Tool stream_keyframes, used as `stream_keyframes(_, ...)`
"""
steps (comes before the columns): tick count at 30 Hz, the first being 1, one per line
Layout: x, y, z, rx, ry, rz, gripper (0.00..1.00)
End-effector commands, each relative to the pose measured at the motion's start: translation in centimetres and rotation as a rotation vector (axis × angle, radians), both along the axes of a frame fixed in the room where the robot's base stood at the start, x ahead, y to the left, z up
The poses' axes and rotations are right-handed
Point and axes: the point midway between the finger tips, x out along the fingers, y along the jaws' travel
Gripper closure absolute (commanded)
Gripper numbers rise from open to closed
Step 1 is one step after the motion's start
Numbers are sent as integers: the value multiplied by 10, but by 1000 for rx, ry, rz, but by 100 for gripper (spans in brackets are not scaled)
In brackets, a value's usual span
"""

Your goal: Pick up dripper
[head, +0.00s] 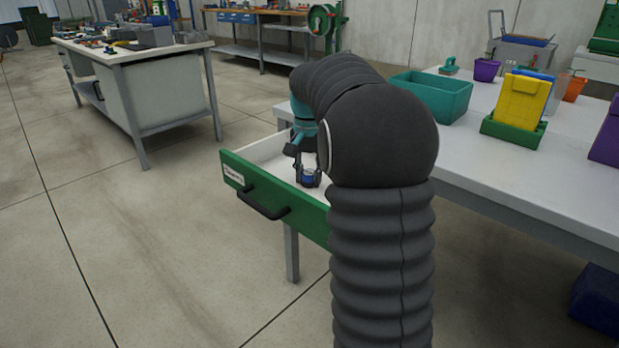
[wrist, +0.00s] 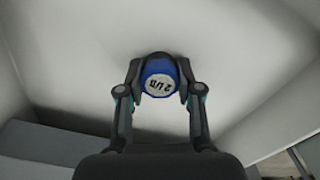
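The dripper (wrist: 160,84) is a small round blue piece with a pale face marked "2 l/h" in the wrist view. My gripper (wrist: 160,76) has one finger against each side of it, with no clear gap. In the head view my gripper (head: 308,180) points down inside the open drawer, and a bit of the blue dripper (head: 308,174) shows between its fingertips. I cannot tell whether the dripper touches the drawer floor.
The drawer (head: 262,192) has a green front, a white label and a black handle. Its white walls stand close around my gripper. A teal bin (head: 432,94) and a yellow thing in a green holder (head: 513,130) stand on the bench (head: 480,165) at right.

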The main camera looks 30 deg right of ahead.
Motion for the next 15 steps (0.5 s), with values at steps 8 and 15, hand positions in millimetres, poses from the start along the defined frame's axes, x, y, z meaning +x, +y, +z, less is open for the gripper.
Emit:
stream_keyframes(8, 0, 0, 0, 0, 0, 0, 82)
stream_keyframes(15, 0, 0, 15, 0, -1, 0, 82)
